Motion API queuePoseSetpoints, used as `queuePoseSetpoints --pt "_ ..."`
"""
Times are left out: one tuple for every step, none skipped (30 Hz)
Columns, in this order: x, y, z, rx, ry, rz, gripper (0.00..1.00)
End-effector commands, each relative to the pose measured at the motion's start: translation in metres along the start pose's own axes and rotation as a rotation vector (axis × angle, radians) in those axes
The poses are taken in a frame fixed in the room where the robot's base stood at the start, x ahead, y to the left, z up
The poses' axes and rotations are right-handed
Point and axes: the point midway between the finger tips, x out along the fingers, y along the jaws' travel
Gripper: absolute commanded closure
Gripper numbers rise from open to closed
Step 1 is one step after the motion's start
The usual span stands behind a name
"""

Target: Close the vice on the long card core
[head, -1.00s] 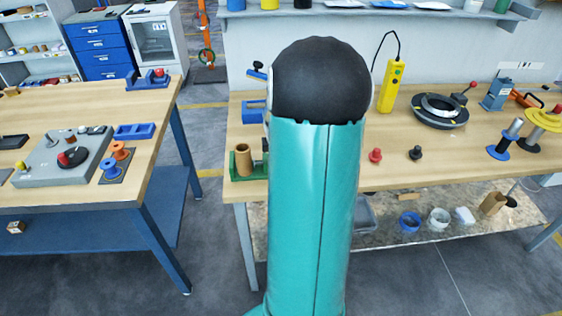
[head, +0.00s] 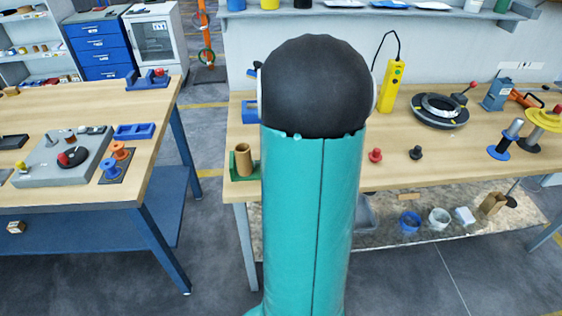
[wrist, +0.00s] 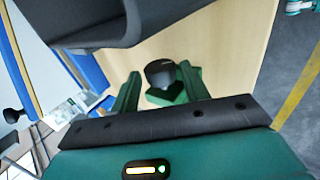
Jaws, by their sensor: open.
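The long card core (head: 243,160) is a brown tube standing upright in a small green vice (head: 240,178) at the front left corner of the right-hand bench. My own teal arm hides the vice's right side in the head view. In the wrist view, a round black knob (wrist: 160,74) with green blocks beside it, apparently part of the vice (wrist: 166,97), lies beyond my fingers. My gripper (wrist: 159,68) is open, with its two green fingers on either side of the knob in the picture. I cannot tell whether they touch it. The core is not clearly visible in the wrist view.
A blue fixture (head: 249,112) stands behind the vice, partly hidden by my arm. A red knob (head: 375,155) and a black knob (head: 416,153) lie on the bench to the right. A yellow control pendant (head: 392,88) stands at the back. Open floor separates this bench from the left one.

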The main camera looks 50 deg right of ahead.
Motion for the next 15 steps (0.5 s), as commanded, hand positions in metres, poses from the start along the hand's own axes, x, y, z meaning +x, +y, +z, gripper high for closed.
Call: queuePoseSetpoints --pt "0.0002 -0.0001 -0.0006 -0.001 0.0 0.0 0.55" --pt "0.0003 -0.0003 -0.001 -0.001 0.0 -0.001 0.55" --pt "0.0005 -0.0004 -0.0014 0.001 0.0 -0.001 0.55" --pt "0.0004 -0.0004 -0.0013 0.001 0.0 -0.001 0.55" --pt "0.0004 -0.0004 -0.0012 0.001 0.0 -0.001 0.55" --pt "0.0004 -0.0004 -0.0012 0.001 0.0 -0.001 0.55" --pt "0.0004 -0.0004 -0.0012 0.001 0.0 -0.001 0.55" --pt "0.0004 -0.0004 -0.0012 0.001 0.0 -0.001 0.6" --pt "0.0004 -0.0004 -0.0012 0.001 0.0 -0.001 0.68" --pt "0.0005 -0.0004 -0.0012 0.001 0.0 -0.002 0.74" --pt "0.0005 -0.0004 -0.0012 0.001 0.0 -0.002 0.8" --pt "0.0005 -0.0004 -0.0012 0.001 0.0 -0.002 0.81" --pt "0.0005 -0.0004 -0.0012 0.001 0.0 -0.002 0.81" --pt "0.0005 -0.0004 -0.0012 0.001 0.0 -0.002 0.81" --pt "0.0006 -0.0003 -0.0011 0.001 0.0 -0.004 0.81"
